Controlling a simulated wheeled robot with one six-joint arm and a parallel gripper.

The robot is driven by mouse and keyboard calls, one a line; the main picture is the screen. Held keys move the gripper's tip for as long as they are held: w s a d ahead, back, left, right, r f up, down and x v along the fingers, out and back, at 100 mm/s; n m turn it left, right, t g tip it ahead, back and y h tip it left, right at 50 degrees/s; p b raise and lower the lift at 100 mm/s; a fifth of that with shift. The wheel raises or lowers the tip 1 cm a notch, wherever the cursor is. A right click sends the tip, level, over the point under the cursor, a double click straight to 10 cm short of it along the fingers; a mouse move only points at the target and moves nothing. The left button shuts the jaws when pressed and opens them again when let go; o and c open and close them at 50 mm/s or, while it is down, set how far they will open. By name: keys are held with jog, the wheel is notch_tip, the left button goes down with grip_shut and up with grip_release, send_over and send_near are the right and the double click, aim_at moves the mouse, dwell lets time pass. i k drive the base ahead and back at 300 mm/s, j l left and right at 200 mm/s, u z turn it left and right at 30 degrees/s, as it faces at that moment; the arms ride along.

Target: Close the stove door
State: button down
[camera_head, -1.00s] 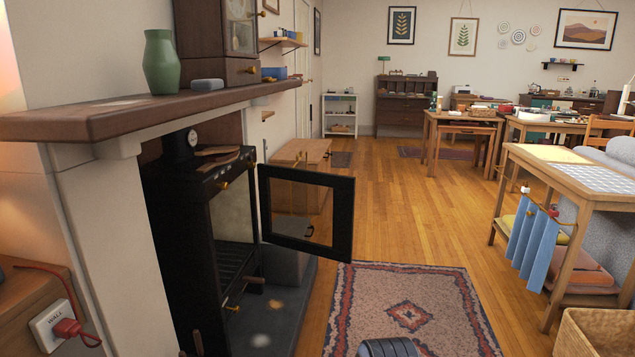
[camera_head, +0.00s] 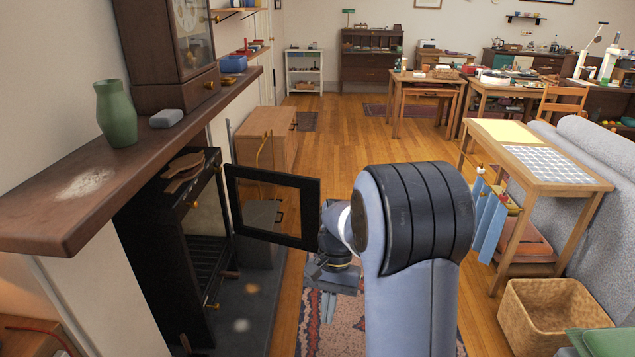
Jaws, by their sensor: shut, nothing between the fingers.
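The black stove (camera_head: 165,255) stands under the mantel at the left. Its framed glass door (camera_head: 272,239) is wide open, swung out into the room from the stove's far side. My gripper (camera_head: 328,308) is shut and empty, pointing down just right of the door's free lower edge. My arm stands in front of it and hides part of it. I cannot tell whether the gripper or wrist touches the door.
The mantel shelf (camera_head: 65,205) juts out above the stove and carries a green vase (camera_head: 116,115) and a clock. A grey hearth slab (camera_head: 265,315) and a patterned rug (camera_head: 312,340) lie below. A wicker basket (camera_head: 550,315) and a wooden table (camera_head: 540,172) stand at the right.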

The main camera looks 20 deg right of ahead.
aim_at(310, 192)
jog(key=i+l, duration=0.2)
jog(key=i, duration=0.3)
jog(key=i+l, duration=0.25)
jog(key=i, duration=0.25)
jog(key=i+l, duration=0.2)
jog(key=i, duration=0.3)
jog(key=z, duration=0.05)
